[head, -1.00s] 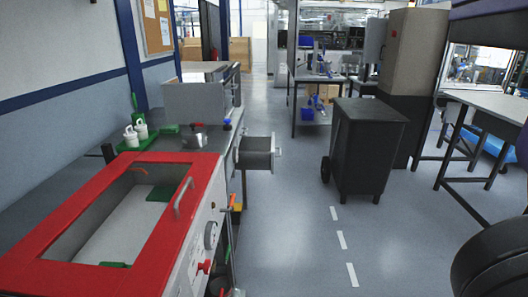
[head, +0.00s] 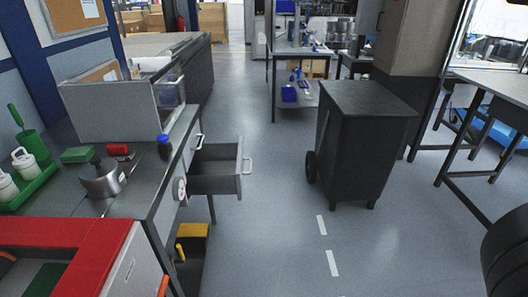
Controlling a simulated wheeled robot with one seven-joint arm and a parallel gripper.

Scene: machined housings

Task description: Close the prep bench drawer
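The prep bench (head: 150,195) runs along the left of the head view. Its grey drawer (head: 212,184) is pulled out to the right, over the floor, and stands open. A pale handle (head: 247,165) is on the drawer's front panel. The inside of the drawer shows no clear contents. My gripper is not in view.
A black wheeled bin (head: 362,145) stands right of the drawer, with clear floor (head: 275,215) between them. On the bench are a metal pot (head: 102,178), a green tray (head: 30,187) and a grey divider. A red-rimmed unit (head: 75,245) is nearest, front left.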

